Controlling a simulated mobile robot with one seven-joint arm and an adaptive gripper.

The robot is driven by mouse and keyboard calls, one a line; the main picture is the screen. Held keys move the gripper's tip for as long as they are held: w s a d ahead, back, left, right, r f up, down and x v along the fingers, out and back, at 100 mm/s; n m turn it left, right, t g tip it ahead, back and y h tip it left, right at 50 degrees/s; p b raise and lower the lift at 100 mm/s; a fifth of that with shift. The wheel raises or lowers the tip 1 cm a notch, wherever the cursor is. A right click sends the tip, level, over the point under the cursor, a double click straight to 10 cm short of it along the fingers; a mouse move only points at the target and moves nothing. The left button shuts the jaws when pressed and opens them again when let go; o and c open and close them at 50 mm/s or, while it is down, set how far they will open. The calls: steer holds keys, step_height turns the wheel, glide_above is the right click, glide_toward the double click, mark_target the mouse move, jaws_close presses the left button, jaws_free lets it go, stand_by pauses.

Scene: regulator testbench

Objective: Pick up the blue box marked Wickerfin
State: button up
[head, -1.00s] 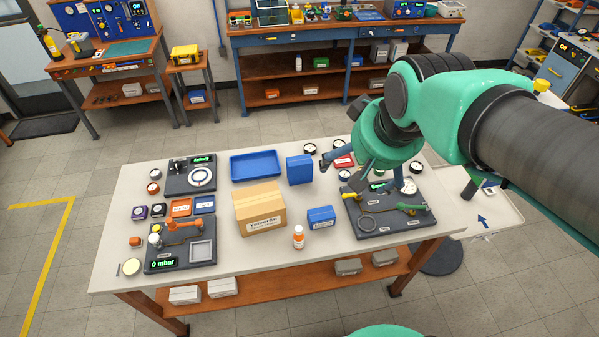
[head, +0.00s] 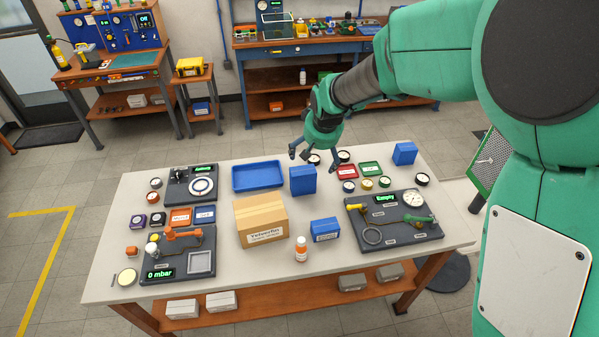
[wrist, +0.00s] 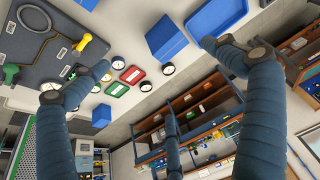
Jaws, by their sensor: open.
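Three blue boxes are on the table in the head view. A small one (head: 325,230) at the front has a white label too small to read. A taller one (head: 303,180) stands behind it, and another (head: 404,153) is at the back right; I see no readable label on either. I cannot tell which is marked Wickerfin. My gripper (head: 313,153) is open and empty above the table's back edge, behind the taller box. The wrist view shows the taller box (wrist: 166,38) and the back-right box (wrist: 101,115) near my spread fingers (wrist: 158,66).
A blue tray (head: 257,186) lies behind. A dark panel (head: 393,239) with a gauge is at right. Small gauges and red and green trays (head: 370,168) lie at the back.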

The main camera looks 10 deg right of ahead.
glide_toward(304, 174)
steer(key=f, duration=0.1)
steer(key=shift+w+d+f+b, duration=0.1)
steer(key=shift+w+f+b, duration=0.05)
steer(key=shift+w+b, duration=0.3)
steer(key=x, duration=0.7)
steer(key=shift+s+b, duration=0.2)
steer(key=shift+b, duration=0.2)
steer(key=shift+x, duration=0.9)
steer(key=shift+b+x, duration=0.5)
steer(key=shift+x, duration=2.05)
steer(key=c, duration=1.6)
